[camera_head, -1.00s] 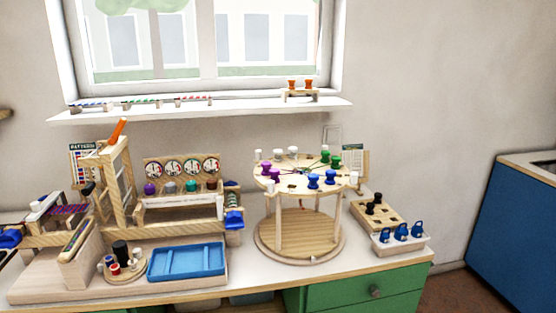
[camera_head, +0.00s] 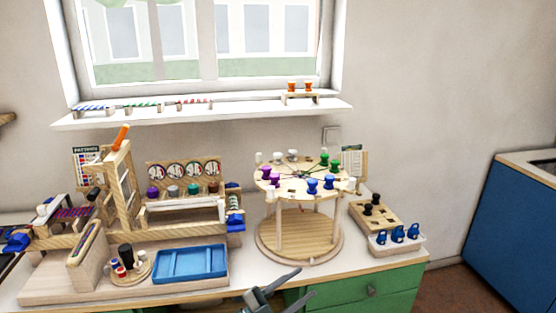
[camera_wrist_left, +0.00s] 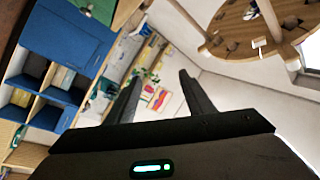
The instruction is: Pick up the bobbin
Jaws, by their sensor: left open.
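Several spool-shaped bobbins stand on the round wooden stand (camera_head: 287,181): purple (camera_head: 265,172), green (camera_head: 334,166), blue (camera_head: 312,185) and white (camera_head: 293,155). Two orange bobbins (camera_head: 292,87) sit on a small rack on the windowsill. Two black bobbins (camera_head: 375,199) stand on a wooden block at the right. The frames do not show which bobbin is meant. My left gripper (camera_head: 275,289) is open and empty at the worktop's front edge, below and in front of the stand. Its spread fingers also show in the left wrist view (camera_wrist_left: 162,76). My right gripper is not in view.
A blue tray (camera_head: 190,264) lies left of the stand, with a wooden loom frame (camera_head: 128,190) behind it. Green drawers (camera_head: 372,291) are below the worktop.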

